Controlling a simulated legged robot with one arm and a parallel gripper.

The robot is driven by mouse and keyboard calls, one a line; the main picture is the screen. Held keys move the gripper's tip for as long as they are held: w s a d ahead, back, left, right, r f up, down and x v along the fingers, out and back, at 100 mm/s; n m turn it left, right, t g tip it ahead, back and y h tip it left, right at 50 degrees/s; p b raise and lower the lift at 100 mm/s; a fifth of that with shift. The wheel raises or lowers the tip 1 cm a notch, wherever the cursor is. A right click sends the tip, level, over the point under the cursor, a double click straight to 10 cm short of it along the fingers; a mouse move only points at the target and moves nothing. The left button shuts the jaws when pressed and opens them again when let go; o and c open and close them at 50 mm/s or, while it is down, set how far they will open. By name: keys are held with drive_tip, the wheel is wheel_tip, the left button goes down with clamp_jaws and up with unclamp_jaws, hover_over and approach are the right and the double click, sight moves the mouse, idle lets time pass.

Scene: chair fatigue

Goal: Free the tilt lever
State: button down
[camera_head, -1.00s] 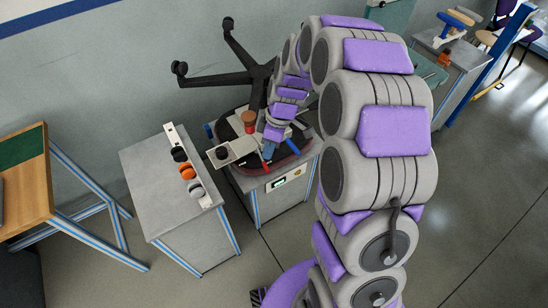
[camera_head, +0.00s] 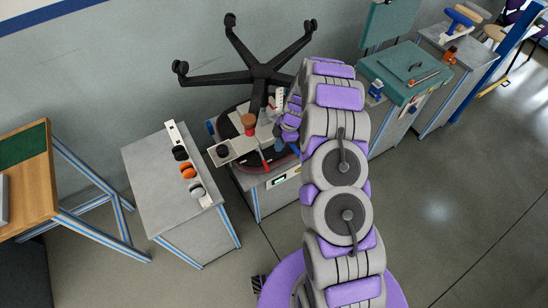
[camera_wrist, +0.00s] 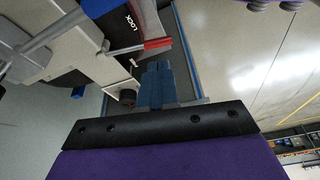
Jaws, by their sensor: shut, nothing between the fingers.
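An upside-down office chair lies on a grey workbench in the head view, its black five-arm base (camera_head: 262,72) pointing up and its dark seat (camera_head: 232,122) below. A red-tipped lever (camera_head: 264,161) sticks out at the seat's near side. In the wrist view the red tip (camera_wrist: 157,43) on a metal rod lies beside a "LOCK" label (camera_wrist: 131,30) on a dark surface. My gripper (camera_wrist: 158,72) has its blue-grey fingers together and empty, apart from the red tip, just below it in the picture. In the head view my arm largely hides the gripper.
A wooden bench (camera_head: 30,190) stands farther left. A green-topped bench (camera_head: 405,70) with tools stands at right. Open floor (camera_head: 450,210) lies at right.

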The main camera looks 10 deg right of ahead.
sight(265, 168)
drive_tip(key=shift+w+d+f, duration=0.25)
drive_tip(key=shift+f, duration=0.3)
drive_tip(key=x, duration=1)
drive_tip(key=shift+b, duration=0.45)
drive_tip(key=shift+a, duration=0.1)
drive_tip(key=a+m+b, duration=0.1)
drive_tip(key=b, duration=0.1)
drive_tip(key=s+a+m+t+b, duration=0.1)
drive_tip(key=a+b, duration=0.1)
drive_tip(key=shift+a+f+m+b, duration=0.2)
drive_tip(key=shift+a+m+b, duration=0.1)
drive_tip(key=shift+m+b, duration=0.1)
drive_tip(key=shift+a+r+m+t+b, duration=0.15)
drive_tip(key=shift+a+m+t+b, duration=0.25)
drive_tip(key=shift+a+m+b, duration=0.75)
drive_tip(key=shift+a+m, duration=0.25)
